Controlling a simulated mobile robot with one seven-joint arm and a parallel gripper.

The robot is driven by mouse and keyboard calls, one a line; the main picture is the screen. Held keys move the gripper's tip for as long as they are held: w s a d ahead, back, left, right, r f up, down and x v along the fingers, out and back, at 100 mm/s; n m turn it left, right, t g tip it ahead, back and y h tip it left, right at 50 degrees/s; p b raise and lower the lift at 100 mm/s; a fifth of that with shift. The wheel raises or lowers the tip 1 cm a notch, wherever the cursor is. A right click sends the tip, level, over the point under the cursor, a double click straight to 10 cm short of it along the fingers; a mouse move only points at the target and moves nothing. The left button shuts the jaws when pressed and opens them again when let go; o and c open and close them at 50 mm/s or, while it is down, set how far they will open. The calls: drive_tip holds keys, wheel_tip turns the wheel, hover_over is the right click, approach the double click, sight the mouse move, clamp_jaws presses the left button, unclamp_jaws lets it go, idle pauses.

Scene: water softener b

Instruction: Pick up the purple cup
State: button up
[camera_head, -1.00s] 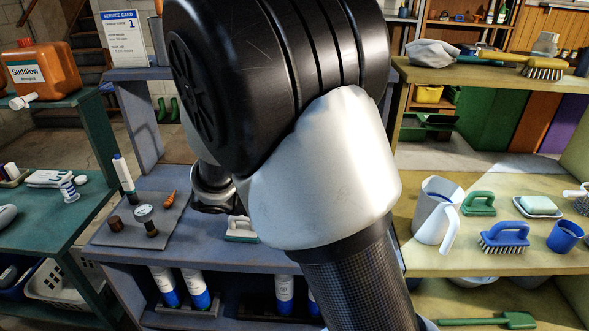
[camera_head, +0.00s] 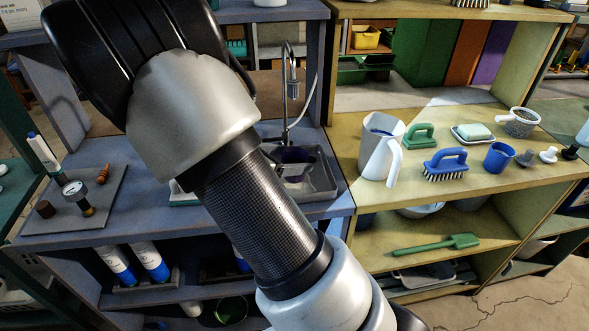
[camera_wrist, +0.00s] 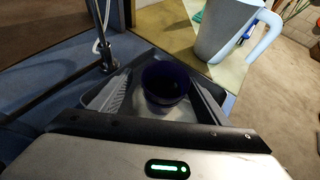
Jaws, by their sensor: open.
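The dark purple cup (camera_wrist: 166,80) stands in the grey sink (camera_wrist: 92,100) in the wrist view, its round opening facing up. In the head view the cup (camera_head: 292,157) shows partly behind my arm, in the sink (camera_head: 322,186). My gripper (camera_wrist: 161,88) is open and empty, with one finger on each side of the cup in the wrist picture. I see gaps between the fingers and the cup. I cannot tell how deep the fingers reach beside it. My arm hides most of the gripper in the head view.
A tall faucet (camera_head: 291,85) rises behind the sink. A white pitcher (camera_head: 380,150) stands to the right on the yellow shelf, near green and blue brushes (camera_head: 445,163) and a blue cup (camera_head: 498,157). A gauge (camera_head: 74,190) lies on a mat at left.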

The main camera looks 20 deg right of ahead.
drive_tip(key=x, duration=0.2)
drive_tip(key=s+b+x, duration=0.1)
drive_tip(key=x, duration=0.1)
drive_tip(key=shift+w+d+f, duration=0.1)
drive_tip(key=shift+d+f, duration=0.15)
drive_tip(key=shift+f, duration=0.15)
drive_tip(key=shift+w+d+f, duration=0.1)
drive_tip(key=shift+w+d, duration=0.05)
drive_tip(key=shift+d, duration=0.15)
drive_tip(key=c, duration=1.1)
